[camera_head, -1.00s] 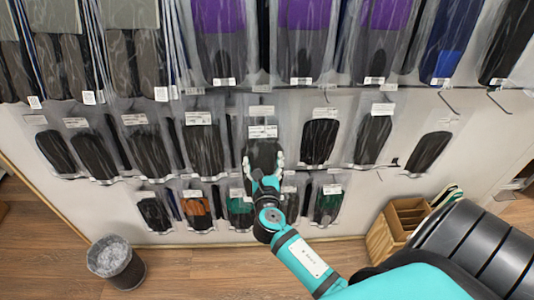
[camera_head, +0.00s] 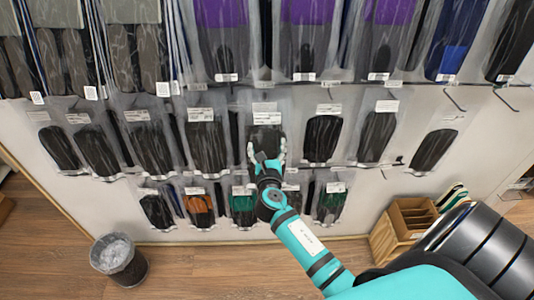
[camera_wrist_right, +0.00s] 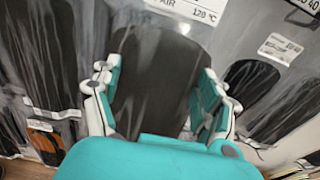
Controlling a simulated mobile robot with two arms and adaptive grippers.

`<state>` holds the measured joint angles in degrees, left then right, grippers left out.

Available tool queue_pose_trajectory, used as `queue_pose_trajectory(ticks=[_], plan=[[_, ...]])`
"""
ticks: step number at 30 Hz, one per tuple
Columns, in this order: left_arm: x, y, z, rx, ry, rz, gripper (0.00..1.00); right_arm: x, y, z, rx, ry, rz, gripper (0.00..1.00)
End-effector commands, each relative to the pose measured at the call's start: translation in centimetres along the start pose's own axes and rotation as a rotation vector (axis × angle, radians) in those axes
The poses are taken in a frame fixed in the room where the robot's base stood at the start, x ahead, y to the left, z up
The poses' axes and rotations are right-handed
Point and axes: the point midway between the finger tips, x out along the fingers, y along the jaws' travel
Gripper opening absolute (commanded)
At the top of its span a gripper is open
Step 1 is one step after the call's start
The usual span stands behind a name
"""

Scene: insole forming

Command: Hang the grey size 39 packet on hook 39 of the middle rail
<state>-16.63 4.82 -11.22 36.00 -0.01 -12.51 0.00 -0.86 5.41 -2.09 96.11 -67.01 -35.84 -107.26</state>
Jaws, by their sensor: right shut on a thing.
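My right gripper (camera_head: 266,158) is shut on a packet (camera_head: 266,120) with a dark grey insole and a white label at its top, in the middle of the wall display. In the right wrist view the fingers (camera_wrist_right: 158,100) stand on both sides of this packet (camera_wrist_right: 155,65), whose label is cut off by the top edge. The packet is level with the middle row of hanging packets. I cannot read its size in the head view, and its top hole and any hook behind it are hidden. My left gripper is not in view.
Neighbouring packets hang close on the left (camera_head: 205,140) and right (camera_head: 322,135). Purple packets (camera_head: 306,40) hang above and a short row hangs below. Bare hooks (camera_head: 455,98) show at the right. A wooden box (camera_head: 400,225) and a waste bin (camera_head: 118,262) stand on the floor.

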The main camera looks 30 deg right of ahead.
Motion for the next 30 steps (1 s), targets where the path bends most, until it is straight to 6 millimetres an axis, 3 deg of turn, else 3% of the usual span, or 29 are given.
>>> queue_pose_trajectory(ticks=[9, 30], plan=[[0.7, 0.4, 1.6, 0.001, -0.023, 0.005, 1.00, 2.0, 0.0, 0.0, 0.000, -0.001, 0.000, 0.25], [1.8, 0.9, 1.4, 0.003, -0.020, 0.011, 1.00, 5.1, 0.0, -0.6, -0.001, 0.000, 0.001, 0.25]])
